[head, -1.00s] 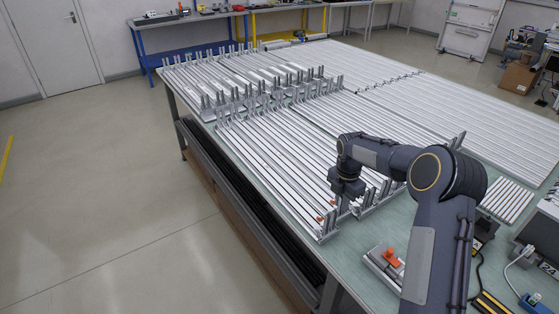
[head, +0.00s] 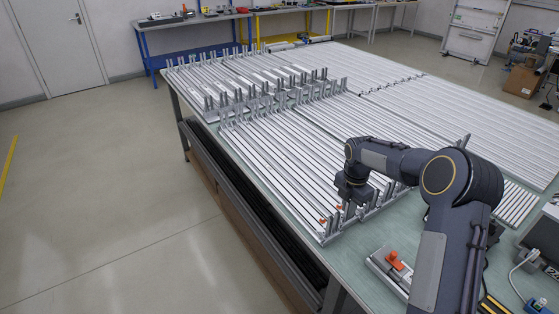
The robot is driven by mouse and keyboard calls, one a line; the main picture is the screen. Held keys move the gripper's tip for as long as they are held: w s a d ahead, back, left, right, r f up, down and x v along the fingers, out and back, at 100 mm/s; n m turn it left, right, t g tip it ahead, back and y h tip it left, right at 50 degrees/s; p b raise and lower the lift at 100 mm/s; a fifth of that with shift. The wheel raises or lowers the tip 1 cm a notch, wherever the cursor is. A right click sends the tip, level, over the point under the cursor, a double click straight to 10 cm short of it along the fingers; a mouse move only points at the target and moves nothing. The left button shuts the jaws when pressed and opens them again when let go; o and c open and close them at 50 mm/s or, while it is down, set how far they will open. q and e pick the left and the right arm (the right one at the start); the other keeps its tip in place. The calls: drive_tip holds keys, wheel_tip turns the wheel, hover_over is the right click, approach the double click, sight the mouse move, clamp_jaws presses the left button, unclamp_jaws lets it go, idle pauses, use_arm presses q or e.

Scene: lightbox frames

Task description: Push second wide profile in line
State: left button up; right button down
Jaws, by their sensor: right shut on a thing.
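Several long, light aluminium profiles (head: 275,155) lie side by side in a rack on the table, running from the near end to the far upright pegs. I cannot tell which is the second wide profile. My right gripper (head: 346,208) points down at the near end of the rack, among the near pegs, close to two small orange pieces (head: 323,221). Its fingertips are small and partly hidden by the wrist, and the thing between them is not clear. My left gripper is not in the view.
Upright metal pegs (head: 330,238) line the rack's near end. A grey device with an orange part (head: 394,260) sits on the green tabletop (head: 350,255) nearby. More profiles (head: 460,110) cover the far right. The floor at left is clear.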

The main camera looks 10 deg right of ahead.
drive_tip(key=shift+s+d, duration=0.3)
drive_tip(key=shift+s, duration=0.35)
idle(0.8)
drive_tip(key=c, duration=1.4)
unclamp_jaws()
drive_tip(key=shift+o, duration=0.2)
wheel_tip(320, 180, up, 8)
drive_tip(key=b, duration=0.1)
drive_tip(key=s+a+r+m+t+y, duration=0.1)
drive_tip(key=s+a+r+m+t, duration=0.15)
drive_tip(key=s+r+m, duration=0.6)
drive_tip(key=s+a+f+m+t+y, duration=0.1)
drive_tip(key=s+a+f+m, duration=0.1)
drive_tip(key=s+a+m, duration=0.3)
drive_tip(key=s+a+f+m+t+y, duration=0.1)
drive_tip(key=s+a+m, duration=0.4)
drive_tip(key=s+m, duration=0.5)
drive_tip(key=s+f+t, duration=0.1)
drive_tip(key=s, duration=0.7)
drive_tip(key=shift+s+m+y, duration=0.35)
drive_tip(key=shift+y, duration=0.05)
